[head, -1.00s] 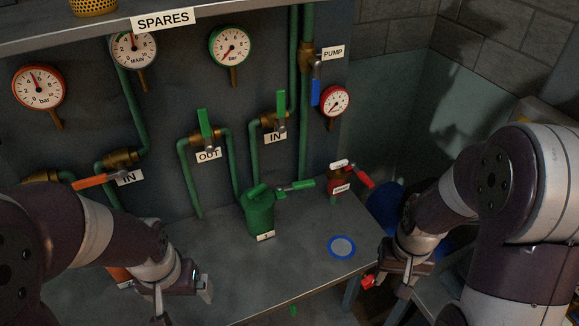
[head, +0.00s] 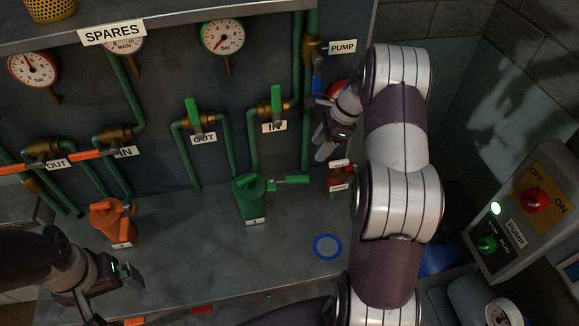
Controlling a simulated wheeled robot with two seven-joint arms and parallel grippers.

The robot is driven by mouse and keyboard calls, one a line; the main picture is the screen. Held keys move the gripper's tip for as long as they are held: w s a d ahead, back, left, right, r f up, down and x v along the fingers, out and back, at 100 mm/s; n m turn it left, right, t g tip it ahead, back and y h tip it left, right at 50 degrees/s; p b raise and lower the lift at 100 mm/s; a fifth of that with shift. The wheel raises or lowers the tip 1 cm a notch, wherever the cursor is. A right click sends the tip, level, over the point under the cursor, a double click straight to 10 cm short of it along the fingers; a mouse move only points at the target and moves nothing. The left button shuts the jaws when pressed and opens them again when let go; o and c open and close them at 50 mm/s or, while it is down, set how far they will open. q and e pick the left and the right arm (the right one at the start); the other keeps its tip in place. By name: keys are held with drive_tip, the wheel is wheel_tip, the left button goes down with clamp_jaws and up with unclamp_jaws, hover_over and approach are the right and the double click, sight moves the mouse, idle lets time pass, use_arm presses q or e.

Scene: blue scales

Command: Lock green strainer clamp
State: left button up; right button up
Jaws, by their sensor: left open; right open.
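The green strainer (head: 250,203) stands on the bench with label 1 on its front. Its green clamp lever (head: 289,180) sticks out level to the right, away from the body. My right gripper (head: 326,147) is open, up and right of the lever, in front of the wall near the blue pump handle. It looks apart from the strainer. My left gripper (head: 115,285) is open and empty at the lower left, in front of the orange strainer (head: 112,222).
A red strainer (head: 338,176) stands right of the green one, partly hidden by my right arm. A blue-rimmed disc (head: 327,246) lies on the bench. Green valve handles (head: 194,112) stand upright above. A pump switch box (head: 525,215) is at right.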

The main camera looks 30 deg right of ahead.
sight(298, 177)
drive_tip(key=p+x, duration=0.3)
drive_tip(key=x, duration=0.8)
drive_tip(key=shift+a+f+p, duration=0.3)
drive_tip(key=shift+a+p, duration=0.05)
drive_tip(key=shift+p, duration=0.05)
drive_tip(key=shift+a+f, duration=0.15)
drive_tip(key=shift+f, duration=0.25)
clamp_jaws()
